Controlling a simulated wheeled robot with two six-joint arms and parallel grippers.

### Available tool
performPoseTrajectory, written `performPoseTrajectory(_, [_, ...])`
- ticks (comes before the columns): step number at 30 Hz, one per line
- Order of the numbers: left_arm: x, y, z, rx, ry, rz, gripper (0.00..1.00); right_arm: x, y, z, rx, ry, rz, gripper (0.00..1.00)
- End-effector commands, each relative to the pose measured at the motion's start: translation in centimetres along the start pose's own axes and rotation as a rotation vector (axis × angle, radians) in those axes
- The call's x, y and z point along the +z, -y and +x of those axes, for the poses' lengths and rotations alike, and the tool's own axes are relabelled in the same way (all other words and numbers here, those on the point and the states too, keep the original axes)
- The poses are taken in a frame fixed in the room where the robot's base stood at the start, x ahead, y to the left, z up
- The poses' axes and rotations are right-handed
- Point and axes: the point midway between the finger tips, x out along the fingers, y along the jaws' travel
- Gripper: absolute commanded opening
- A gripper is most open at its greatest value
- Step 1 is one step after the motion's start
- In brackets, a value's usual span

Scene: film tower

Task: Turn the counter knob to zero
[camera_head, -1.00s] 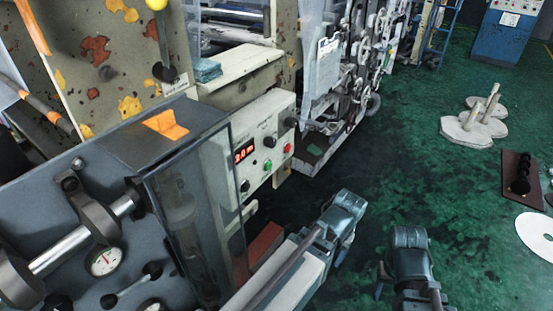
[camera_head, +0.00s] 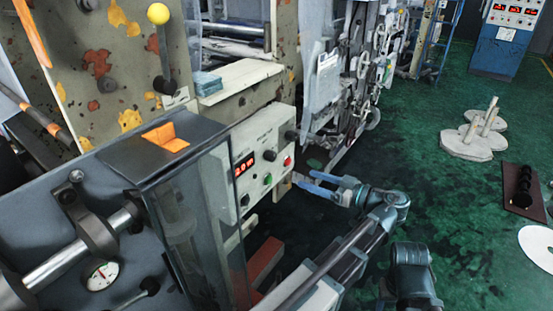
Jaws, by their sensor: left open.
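The counter panel (camera_head: 258,150) is a pale upright box face at the centre, with a small red-lit display (camera_head: 244,163). Its digits are too small to read surely. Dark knobs sit on it: one right of the display (camera_head: 269,155), one at the upper right edge (camera_head: 291,137) and one low on the left (camera_head: 245,200). I cannot tell which is the counter knob. My left gripper (camera_head: 303,183) is open and empty, its blue fingers pointing left at the panel's lower right edge, apparently apart from the knobs. My right arm shows at the bottom; its gripper is not visible.
A dark machine with a clear guard (camera_head: 185,225) stands close on the left. A yellow-ball lever (camera_head: 158,14) rises behind it. The green floor (camera_head: 450,190) at right is mostly open.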

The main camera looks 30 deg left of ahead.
Motion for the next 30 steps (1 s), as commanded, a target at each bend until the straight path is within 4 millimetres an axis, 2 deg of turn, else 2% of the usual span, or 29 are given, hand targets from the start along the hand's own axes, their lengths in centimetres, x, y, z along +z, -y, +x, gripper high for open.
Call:
performPoseTrajectory(3, [-1.5, -0.3, -0.9, -0.004, -0.071, -0.086, 0.72, 0.0, 0.0, 0.0, 0.0, 0.0, 0.0, 0.56])
performPoseTrajectory(7, [-2.0, -0.2, -1.2, -0.005, -0.095, -0.118, 0.72, 0.0, 0.0, 0.0, 0.0, 0.0, 0.0, 0.56])
performPoseTrajectory(13, [-2.1, -0.1, -0.1, -0.006, -0.094, -0.117, 0.72, 0.0, 0.0, 0.0, 0.0, 0.0, 0.0, 0.56])
performPoseTrajectory(30, [-3.0, 0.0, 10.3, -0.007, -0.092, -0.115, 0.72, 0.0, 0.0, 0.0, 0.0, 0.0, 0.0, 0.56])
